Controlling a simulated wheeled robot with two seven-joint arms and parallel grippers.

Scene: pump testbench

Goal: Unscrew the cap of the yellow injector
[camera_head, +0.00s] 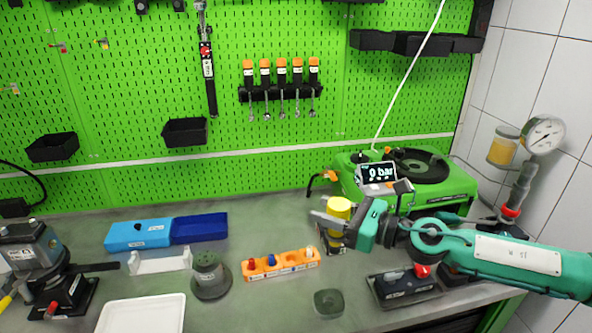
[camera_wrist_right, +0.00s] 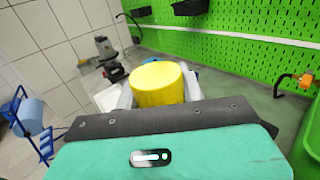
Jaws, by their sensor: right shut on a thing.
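The yellow injector cap (camera_head: 339,208) sits upright above the bench, in front of the green pump machine. Its body below is dark and mostly hidden by my right gripper (camera_head: 330,221). In the right wrist view the yellow cap (camera_wrist_right: 158,83) stands large between the fingers of my right gripper (camera_wrist_right: 158,92), which are shut on it. Only the top and near side of the cap show there. My left gripper is not in the head view.
A green pump machine (camera_head: 440,193) with a "0 bar" display stands behind my right gripper. An orange holder (camera_head: 281,264) with several small parts, a grey-green round fixture (camera_head: 209,276), blue trays (camera_head: 199,229) and a white tray (camera_head: 141,315) are on the bench. A dark device (camera_head: 405,287) lies in front.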

